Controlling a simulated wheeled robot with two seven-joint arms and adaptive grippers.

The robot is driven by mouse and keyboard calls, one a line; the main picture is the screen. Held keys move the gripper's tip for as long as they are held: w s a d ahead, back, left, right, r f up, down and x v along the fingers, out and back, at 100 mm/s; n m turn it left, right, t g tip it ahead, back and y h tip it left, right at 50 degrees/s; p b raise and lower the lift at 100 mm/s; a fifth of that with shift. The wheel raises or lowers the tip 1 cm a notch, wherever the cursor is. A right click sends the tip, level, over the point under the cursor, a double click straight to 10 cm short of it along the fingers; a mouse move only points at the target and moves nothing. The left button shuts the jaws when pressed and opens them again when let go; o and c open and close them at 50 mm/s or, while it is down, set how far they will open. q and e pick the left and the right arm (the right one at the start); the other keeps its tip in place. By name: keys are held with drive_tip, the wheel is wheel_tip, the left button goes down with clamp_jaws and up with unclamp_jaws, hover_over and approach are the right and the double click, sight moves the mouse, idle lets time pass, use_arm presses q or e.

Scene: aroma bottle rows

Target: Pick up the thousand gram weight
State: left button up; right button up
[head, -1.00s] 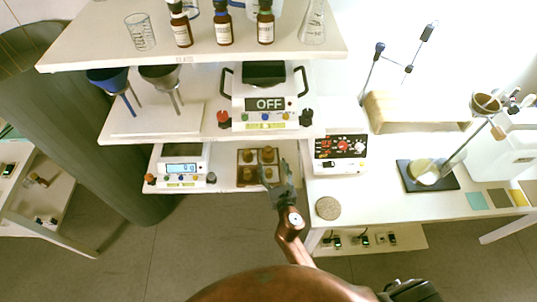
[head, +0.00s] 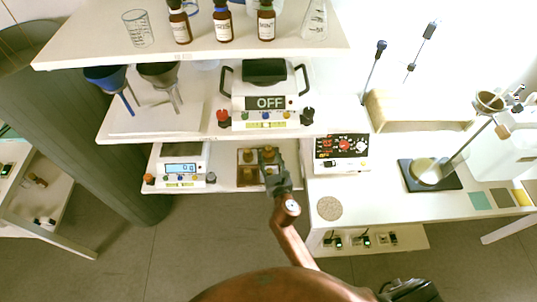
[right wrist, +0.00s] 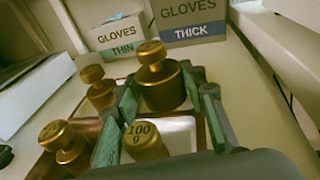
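Several brass knobbed weights stand in a wooden tray (head: 239,172) on the low shelf. The largest weight (right wrist: 161,88) is at the far right of the tray in the right wrist view; the mark on its knob is not clearly readable there. A smaller weight marked 100 g (right wrist: 143,141) stands nearer, and two others (right wrist: 99,88) (right wrist: 65,143) stand to the left. My right gripper (head: 270,160) is over the tray's right side. In the right wrist view its green-padded fingers are apart, one on each side of the largest weight, and hold nothing.
A digital scale (head: 183,165) stands left of the tray. A shelf with a balance reading OFF (head: 265,102) overhangs behind. A control box (head: 341,152) is to the right. Boxes marked gloves thin (right wrist: 117,36) and thick (right wrist: 190,20) stand behind the weights.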

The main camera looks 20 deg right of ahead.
clamp_jaws()
idle(0.3)
drive_tip(key=shift+r, duration=0.2)
